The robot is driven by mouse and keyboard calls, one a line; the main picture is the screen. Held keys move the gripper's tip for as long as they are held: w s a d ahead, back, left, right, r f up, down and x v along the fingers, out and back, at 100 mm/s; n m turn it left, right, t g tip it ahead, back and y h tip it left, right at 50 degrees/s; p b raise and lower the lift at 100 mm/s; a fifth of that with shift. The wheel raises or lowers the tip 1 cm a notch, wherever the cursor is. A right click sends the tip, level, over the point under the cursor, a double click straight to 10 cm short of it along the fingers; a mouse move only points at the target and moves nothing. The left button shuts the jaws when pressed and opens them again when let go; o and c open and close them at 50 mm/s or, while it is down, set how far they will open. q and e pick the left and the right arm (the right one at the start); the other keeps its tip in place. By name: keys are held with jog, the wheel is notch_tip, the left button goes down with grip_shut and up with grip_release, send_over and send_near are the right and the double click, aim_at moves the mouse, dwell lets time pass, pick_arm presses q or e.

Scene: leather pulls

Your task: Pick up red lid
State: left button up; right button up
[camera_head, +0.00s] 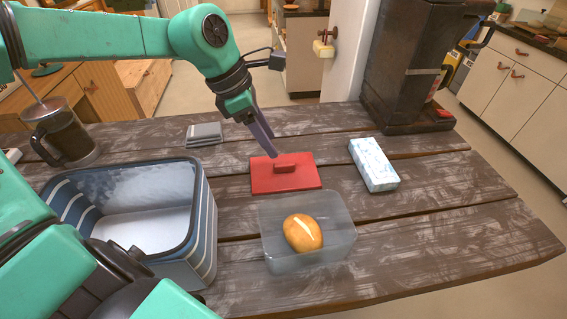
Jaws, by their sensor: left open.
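The red lid (307,182) lies flat on the wooden table, with a raised red handle (285,168) in its middle. My left gripper (272,152) points down just above and behind the lid's handle, its fingers open and empty. From this angle I cannot tell the exact gap between the fingertips and the handle. My right gripper does not show; only parts of my body show at the lower left.
A clear container (335,250) with an orange-brown bread roll (303,233) stands in front of the lid. A striped blue basket (205,235) stands left. A white-blue box (374,166) lies right; a coffee machine (412,65) stands behind. A French press (66,140) and folded cloth (204,134) sit at the back left.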

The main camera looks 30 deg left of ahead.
aim_at(284, 164)
pick_arm(q)
jog(key=x, duration=0.2)
jog(key=p+x, duration=0.1)
jog(key=x, duration=0.2)
jog(key=p+x, duration=0.1)
jog(key=x, duration=0.2)
jog(key=shift+w+a, duration=0.25)
jog(key=shift+a, duration=0.15)
jog(key=shift+w+d+f, duration=0.1)
jog(key=shift+f, duration=0.15)
grip_shut()
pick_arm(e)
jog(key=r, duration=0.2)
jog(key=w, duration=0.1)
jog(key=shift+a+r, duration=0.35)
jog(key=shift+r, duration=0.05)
